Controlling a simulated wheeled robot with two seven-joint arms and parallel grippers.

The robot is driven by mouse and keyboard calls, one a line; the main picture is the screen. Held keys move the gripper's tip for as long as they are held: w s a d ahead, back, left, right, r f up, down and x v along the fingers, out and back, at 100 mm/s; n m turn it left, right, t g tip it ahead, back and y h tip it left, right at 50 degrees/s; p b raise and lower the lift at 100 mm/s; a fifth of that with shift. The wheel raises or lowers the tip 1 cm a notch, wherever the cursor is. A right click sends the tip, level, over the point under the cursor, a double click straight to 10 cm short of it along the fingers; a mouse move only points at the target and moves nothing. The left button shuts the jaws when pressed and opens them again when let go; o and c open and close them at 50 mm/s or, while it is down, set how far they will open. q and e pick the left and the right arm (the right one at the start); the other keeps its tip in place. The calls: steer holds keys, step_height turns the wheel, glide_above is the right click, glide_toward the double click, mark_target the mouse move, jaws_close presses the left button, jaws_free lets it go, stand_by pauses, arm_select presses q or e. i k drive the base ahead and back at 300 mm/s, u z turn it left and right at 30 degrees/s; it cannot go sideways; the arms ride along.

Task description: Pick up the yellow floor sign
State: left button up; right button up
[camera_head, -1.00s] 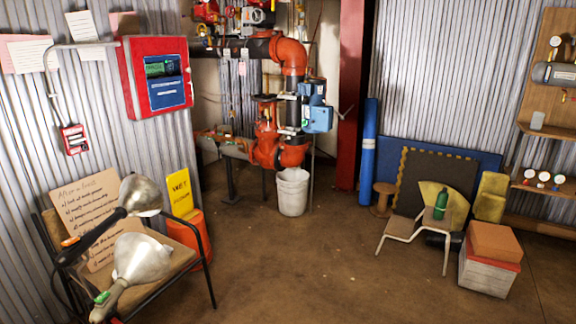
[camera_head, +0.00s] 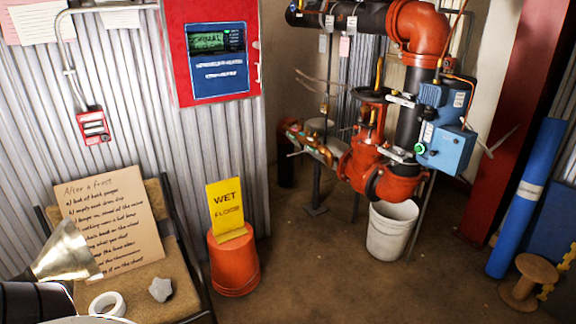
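The yellow floor sign (camera_head: 226,205) stands upright at the centre-left, with "WET" and a second, blurred word on its face. The bucket is on the floor beside the chair, in front of the corrugated wall. Neither of my grippers is in view.
A chair (camera_head: 150,283) at the left holds a cardboard note (camera_head: 110,222), a tape roll (camera_head: 107,304), a grey stone-like lump (camera_head: 160,289) and a metal lamp (camera_head: 66,257). Orange pipework (camera_head: 372,160) and a white bucket (camera_head: 391,230) stand behind. Floor right of the orange bucket is clear.

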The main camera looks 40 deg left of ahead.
mark_target(224, 199)
steer(key=u, duration=0.3)
steer(key=i, duration=2.05)
steer(key=u, duration=1.95)
steer(key=i, duration=1.2)
steer(key=u, duration=0.9)
